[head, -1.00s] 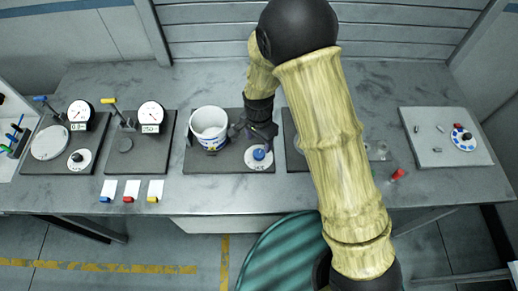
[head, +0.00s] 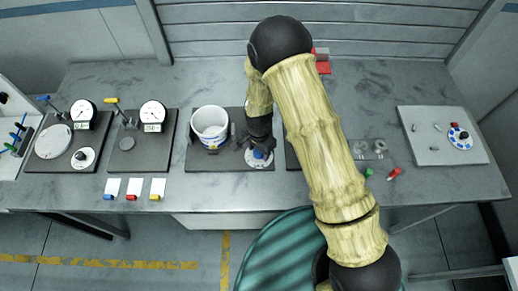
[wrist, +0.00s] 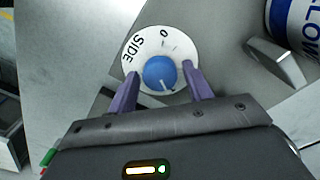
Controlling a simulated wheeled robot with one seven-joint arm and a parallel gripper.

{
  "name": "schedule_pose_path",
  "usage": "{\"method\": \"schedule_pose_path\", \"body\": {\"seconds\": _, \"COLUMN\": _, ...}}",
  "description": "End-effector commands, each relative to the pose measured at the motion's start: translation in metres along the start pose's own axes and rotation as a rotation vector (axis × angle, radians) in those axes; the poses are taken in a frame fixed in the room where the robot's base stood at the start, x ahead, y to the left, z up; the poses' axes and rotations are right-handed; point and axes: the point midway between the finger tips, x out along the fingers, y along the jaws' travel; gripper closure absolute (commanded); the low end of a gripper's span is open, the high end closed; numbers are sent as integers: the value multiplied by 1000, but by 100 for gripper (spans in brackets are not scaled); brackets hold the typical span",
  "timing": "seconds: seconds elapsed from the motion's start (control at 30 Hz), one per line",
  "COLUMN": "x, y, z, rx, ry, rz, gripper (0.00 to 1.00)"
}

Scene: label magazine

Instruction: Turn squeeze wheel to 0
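The squeeze wheel is a blue knob (wrist: 159,72) on a round white dial (wrist: 184,42). The dial is marked "SIDE" and "0", with the 0 at its top in the wrist view. A pale line on the knob points toward the bottom of that view, away from the 0. My gripper (wrist: 161,70) is open, with one purple finger on each side of the knob and small gaps showing. In the head view, my gripper (head: 260,144) is over the dial (head: 252,162) and partly hides the knob. Contact cannot be told.
A white pot (head: 210,125) with blue lettering stands left of the wheel on the same dark board (head: 230,166). Two gauge stations, with a left gauge (head: 83,113) and a right gauge (head: 152,113), stand further left. A light board (head: 420,120) with another dial lies at right.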

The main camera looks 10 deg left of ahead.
Motion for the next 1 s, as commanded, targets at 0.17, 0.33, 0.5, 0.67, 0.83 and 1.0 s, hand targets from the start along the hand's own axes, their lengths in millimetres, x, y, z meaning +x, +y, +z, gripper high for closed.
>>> {"method": "schedule_pose_path", "body": {"seconds": 0.17, "x": 0, "y": 0, "z": 0, "rx": 0, "ry": 0, "rz": 0, "gripper": 86}}
{"method": "schedule_pose_path", "body": {"seconds": 0.33, "x": 0, "y": 0, "z": 0, "rx": -3, "ry": 0, "rz": 0, "gripper": 85}}
{"method": "schedule_pose_path", "body": {"seconds": 0.5, "x": 0, "y": 0, "z": 0, "rx": -28, "ry": 0, "rz": 0, "gripper": 85}}
{"method": "schedule_pose_path", "body": {"seconds": 0.67, "x": 1, "y": 0, "z": 0, "rx": -82, "ry": 0, "rz": -1, "gripper": 85}}
{"method": "schedule_pose_path", "body": {"seconds": 0.83, "x": 1, "y": -1, "z": 0, "rx": -183, "ry": 1, "rz": -3, "gripper": 85}}
{"method": "schedule_pose_path", "body": {"seconds": 1.0, "x": 2, "y": -1, "z": 0, "rx": -321, "ry": 1, "rz": -3, "gripper": 85}}
